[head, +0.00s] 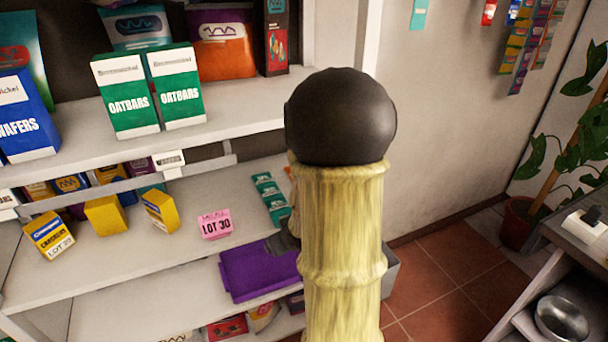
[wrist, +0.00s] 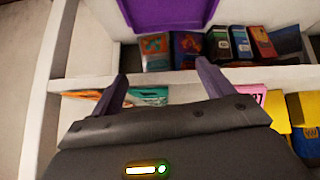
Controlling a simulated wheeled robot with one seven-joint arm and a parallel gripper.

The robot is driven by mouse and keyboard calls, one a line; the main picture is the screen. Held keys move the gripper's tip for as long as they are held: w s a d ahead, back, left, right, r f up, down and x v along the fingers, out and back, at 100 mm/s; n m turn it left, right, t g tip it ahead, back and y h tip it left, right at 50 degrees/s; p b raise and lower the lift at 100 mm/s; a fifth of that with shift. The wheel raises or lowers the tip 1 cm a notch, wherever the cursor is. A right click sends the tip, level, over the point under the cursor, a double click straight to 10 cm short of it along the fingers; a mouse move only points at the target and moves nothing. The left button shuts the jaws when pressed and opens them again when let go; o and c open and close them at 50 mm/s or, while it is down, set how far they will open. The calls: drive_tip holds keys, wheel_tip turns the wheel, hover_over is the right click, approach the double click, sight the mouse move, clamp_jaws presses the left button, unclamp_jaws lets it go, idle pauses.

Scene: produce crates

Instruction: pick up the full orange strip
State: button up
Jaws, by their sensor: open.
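In the wrist view an orange strip (wrist: 84,94) lies on the shelf at the left, partly behind the left finger. In the head view only an orange sliver (head: 288,171) shows beside my arm, so I cannot tell whether that strip is full. A teal strip of several packets (head: 270,196) lies beside it; it also shows between the fingers in the wrist view (wrist: 148,93). My gripper (wrist: 161,71) is open, its fingers apart with nothing seen held. In the head view my arm hides most of the gripper, and only a dark part shows by the shelf edge.
A pink LOT 30 block (head: 215,224) and yellow boxes (head: 160,211) stand left of the strips. A purple tray (head: 258,272) is below. Green Oatbars boxes (head: 125,95) stand on the shelf above. Several multicoloured strips (head: 525,45) hang on the right wall.

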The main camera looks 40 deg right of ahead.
drive_tip(key=s+d+r+t+p, duration=0.1)
drive_tip(key=d+r+t+p, duration=0.1)
drive_tip(key=d, duration=0.4)
drive_tip(key=s+d+r+m+t+h+p, duration=0.1)
drive_tip(key=s+d+r+t+p, duration=0.1)
drive_tip(key=d, duration=0.5)
wheel_tip(320, 180, up, 3)
drive_tip(key=shift+f+m+t+p, duration=0.2)
drive_tip(key=shift+m+t+p, duration=0.1)
drive_tip(key=shift+t+p, duration=0.45)
drive_tip(key=p+x, duration=0.1)
drive_tip(key=x, duration=1.1)
drive_tip(key=shift+w+p, duration=0.15)
drive_tip(key=shift+p, duration=0.2)
drive_tip(key=shift+w+d+r, duration=0.1)
drive_tip(key=shift+w, duration=0.2)
drive_tip(key=shift+r+p+x, duration=0.2)
drive_tip(key=shift+p+x, duration=0.65)
drive_tip(key=shift+x, duration=1.45)
